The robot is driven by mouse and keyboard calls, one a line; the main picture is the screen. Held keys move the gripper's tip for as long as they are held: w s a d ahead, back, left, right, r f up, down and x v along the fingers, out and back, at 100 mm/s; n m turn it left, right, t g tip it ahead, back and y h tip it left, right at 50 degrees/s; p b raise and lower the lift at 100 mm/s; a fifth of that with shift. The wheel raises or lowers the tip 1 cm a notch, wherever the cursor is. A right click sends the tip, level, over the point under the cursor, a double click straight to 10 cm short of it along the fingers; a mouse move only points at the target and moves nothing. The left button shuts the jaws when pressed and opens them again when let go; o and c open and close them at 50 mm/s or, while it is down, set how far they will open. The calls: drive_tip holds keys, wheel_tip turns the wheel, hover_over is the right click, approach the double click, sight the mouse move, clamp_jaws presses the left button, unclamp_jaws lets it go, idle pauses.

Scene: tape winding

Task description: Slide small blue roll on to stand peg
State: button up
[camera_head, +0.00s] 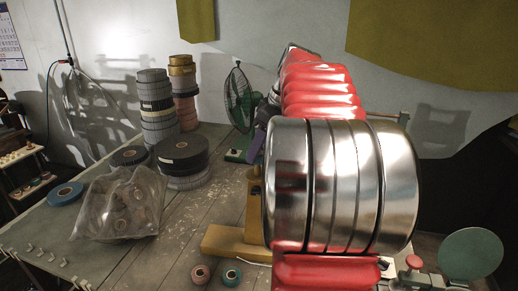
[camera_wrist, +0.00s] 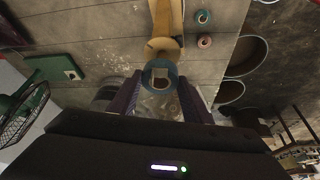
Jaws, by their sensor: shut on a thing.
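A small blue roll (camera_wrist: 151,68) is held between the two purple fingers of my gripper (camera_wrist: 160,97) in the wrist view. Its ring faces the wrist camera, and a pale shape shows through its hole. The wooden stand (camera_wrist: 158,47) lies just beyond the roll in that view. I cannot tell whether its peg is inside the roll's hole. In the head view the stand's base (camera_head: 225,242) and upright (camera_head: 254,203) show left of my metallic arm link. One purple finger of my gripper (camera_head: 257,148) shows there; the held roll is hidden behind my arm.
A pink roll (camera_head: 200,274) and a teal roll (camera_head: 232,277) lie in front of the stand. A clear bag (camera_head: 120,205), a larger blue roll (camera_head: 66,193) and dark roll stacks (camera_head: 181,150) occupy the left. A green fan (camera_head: 238,98) stands behind. Bare table lies between the bag and stand.

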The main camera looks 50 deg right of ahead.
sight(260, 161)
idle(0.4)
wheel_tip(260, 161, down, 4)
drive_tip(key=shift+f, duration=0.25)
drive_tip(key=o, duration=1.1)
drive_tip(key=shift+o, duration=0.7)
drive_tip(key=o, duration=0.3)
drive_tip(key=shift+r, duration=0.15)
